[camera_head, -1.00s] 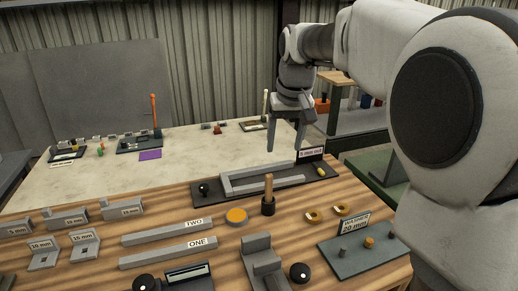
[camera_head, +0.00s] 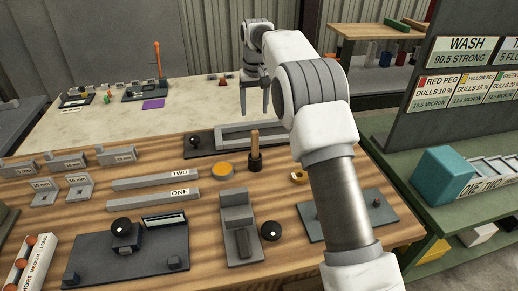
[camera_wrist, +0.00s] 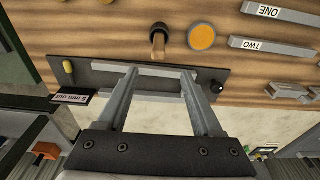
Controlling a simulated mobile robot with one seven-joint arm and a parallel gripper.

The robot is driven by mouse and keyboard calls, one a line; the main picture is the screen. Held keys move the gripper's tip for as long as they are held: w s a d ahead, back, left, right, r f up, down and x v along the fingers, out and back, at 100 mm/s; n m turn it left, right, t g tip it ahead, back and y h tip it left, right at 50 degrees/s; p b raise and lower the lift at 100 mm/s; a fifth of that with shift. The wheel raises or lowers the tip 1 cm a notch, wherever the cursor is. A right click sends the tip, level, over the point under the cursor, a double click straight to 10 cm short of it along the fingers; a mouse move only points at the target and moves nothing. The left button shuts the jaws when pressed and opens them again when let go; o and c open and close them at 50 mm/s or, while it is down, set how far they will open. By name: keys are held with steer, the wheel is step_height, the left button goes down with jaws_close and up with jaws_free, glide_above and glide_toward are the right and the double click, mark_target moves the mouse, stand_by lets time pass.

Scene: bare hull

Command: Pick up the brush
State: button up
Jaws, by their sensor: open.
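An upright wooden handle with a dark lower end (camera_head: 254,142), which looks like the brush, stands on the wooden bench top (camera_head: 205,215) beside an orange disc. It also shows in the wrist view (camera_wrist: 158,42), near the top and beyond my fingertips. Whether its dark part is bristles or a holder is hard to tell. My gripper (camera_head: 255,108) is open and empty. In the head view it is behind the handle, above the grey channel fixture (camera_head: 225,136). In the wrist view my two fingers (camera_wrist: 160,76) are spread over that fixture, apart from the handle.
The orange disc (camera_head: 222,170) and a brass ring (camera_head: 299,177) lie near the handle. Grey bars marked TWO (camera_head: 155,179) and ONE (camera_head: 153,197) lie to the left. A grey stepped block (camera_head: 238,220) stands in front. A green shelf (camera_head: 445,205) with a teal box is at right.

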mark_target(255, 147)
steer(key=f, duration=0.4)
steer(key=w+f, duration=0.1)
steer(key=f, duration=0.7)
steer(key=shift+w+a+f, duration=0.15)
steer(key=shift+w+f, duration=0.05)
steer(key=shift+w, duration=0.1)
steer(key=shift+w+f, duration=0.2)
steer(key=shift+f, duration=2.45)
steer(key=shift+r, duration=0.1)
jaws_close()
